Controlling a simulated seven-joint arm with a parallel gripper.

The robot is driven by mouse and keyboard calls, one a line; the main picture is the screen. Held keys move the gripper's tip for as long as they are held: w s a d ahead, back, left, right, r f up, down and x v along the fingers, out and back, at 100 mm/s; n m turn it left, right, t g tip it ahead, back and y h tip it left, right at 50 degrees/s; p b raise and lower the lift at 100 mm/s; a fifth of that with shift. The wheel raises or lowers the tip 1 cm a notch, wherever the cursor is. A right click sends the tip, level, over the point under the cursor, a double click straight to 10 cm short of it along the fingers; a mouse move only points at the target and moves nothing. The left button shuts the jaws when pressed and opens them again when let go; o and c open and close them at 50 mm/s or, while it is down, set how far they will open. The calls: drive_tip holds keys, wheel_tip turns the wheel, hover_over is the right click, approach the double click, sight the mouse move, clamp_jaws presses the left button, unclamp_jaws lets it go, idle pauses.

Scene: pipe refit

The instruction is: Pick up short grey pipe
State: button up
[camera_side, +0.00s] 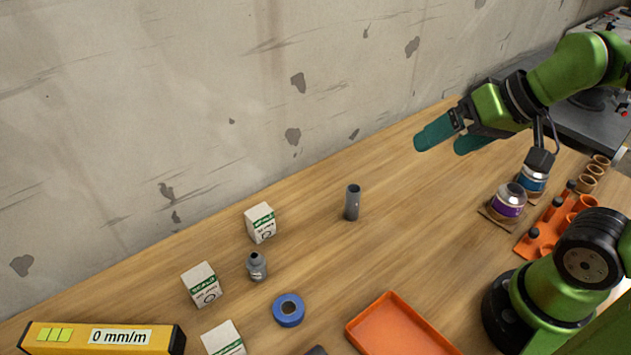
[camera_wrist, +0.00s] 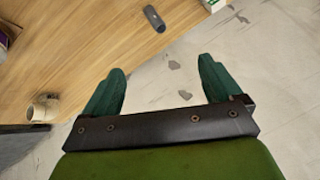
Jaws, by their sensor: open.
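The short grey pipe (camera_side: 352,203) stands upright on the wooden table near the middle of the side view, apart from other things. In the wrist view the pipe (camera_wrist: 154,18) shows near the top edge, beyond the fingertips. My gripper (camera_side: 445,138) is up and to the right of the pipe in the side view, raised above the table. Its two green fingers are spread apart with nothing between them, as the wrist view (camera_wrist: 160,75) also shows.
Small white boxes (camera_side: 260,223), a grey fitting (camera_side: 257,267) and blue tape (camera_side: 288,310) lie left of the pipe. An orange tray (camera_side: 398,328) is in front. Cans (camera_side: 508,202) and an orange rack (camera_side: 547,232) stand right. A concrete wall (camera_side: 200,90) rises behind.

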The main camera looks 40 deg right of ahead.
drive_tip(key=c, duration=0.5)
drive_tip(key=shift+c, duration=0.2)
drive_tip(key=shift+f, duration=0.1)
drive_tip(key=n+g+h, duration=0.2)
drive_tip(key=g, duration=0.5)
hover_over(354, 189)
wheel_tip(354, 189, down, 8)
drive_tip(key=shift+m, duration=0.3)
wheel_tip(354, 189, down, 10)
drive_tip(key=shift+w+f, duration=0.1)
drive_tip(key=shift+f, duration=2.95)
